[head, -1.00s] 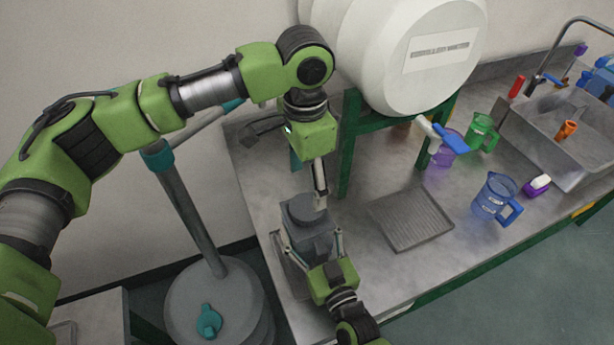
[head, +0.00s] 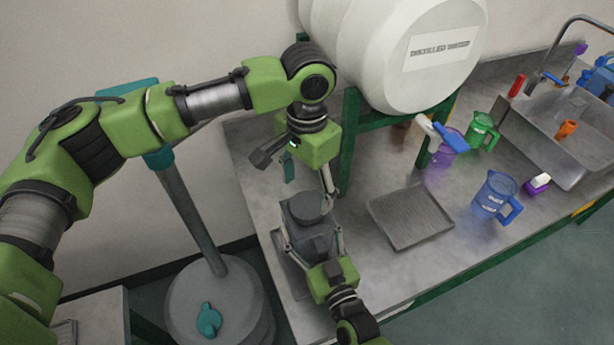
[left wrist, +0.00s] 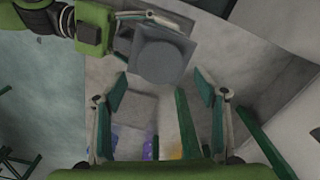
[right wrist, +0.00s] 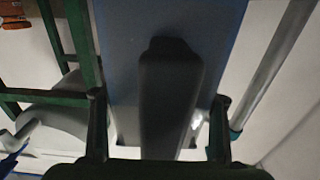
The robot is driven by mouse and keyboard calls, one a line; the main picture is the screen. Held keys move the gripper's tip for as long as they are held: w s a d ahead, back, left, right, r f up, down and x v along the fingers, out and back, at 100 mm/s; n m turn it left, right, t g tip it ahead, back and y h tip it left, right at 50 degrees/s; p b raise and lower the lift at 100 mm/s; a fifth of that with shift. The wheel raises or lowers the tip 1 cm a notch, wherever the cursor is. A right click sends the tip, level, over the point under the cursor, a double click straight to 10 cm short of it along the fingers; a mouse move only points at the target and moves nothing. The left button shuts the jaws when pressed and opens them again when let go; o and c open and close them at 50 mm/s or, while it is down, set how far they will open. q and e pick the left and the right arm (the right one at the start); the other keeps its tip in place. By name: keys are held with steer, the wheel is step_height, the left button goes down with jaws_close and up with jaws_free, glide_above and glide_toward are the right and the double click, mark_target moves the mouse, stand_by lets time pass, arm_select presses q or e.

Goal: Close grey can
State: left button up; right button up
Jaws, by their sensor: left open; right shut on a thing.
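The grey can (head: 318,246) stands at the left end of the metal table, with a round dark grey cap (head: 306,207) on its top. The cap also shows from above in the left wrist view (left wrist: 160,62). I cannot tell how tightly it sits. My left gripper (head: 309,184) is open and empty just above and behind the can, its fingers apart from the cap. My right gripper (head: 313,243) is shut on the can from the front, one finger on each side. In the right wrist view the can's blue-grey side (right wrist: 125,50) and a dark handle-like part (right wrist: 170,95) fill the middle.
A grey ribbed tray (head: 410,217) lies right of the can. Behind is a white tank (head: 405,50) on a green stand (head: 350,145). A blue jug (head: 494,195), a green jug (head: 482,131) and a sink (head: 560,125) are further right. A grey drum (head: 215,300) stands left.

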mark_target(307, 205)
arm_select(q)
steer(key=shift+f, duration=2.55)
steer(key=c, duration=1.1)
steer(key=m, duration=0.5)
steer(key=shift+c, duration=0.2)
steer(key=o, duration=1.2)
steer(key=shift+r, duration=0.1)
steer(key=shift+r, duration=2.15)
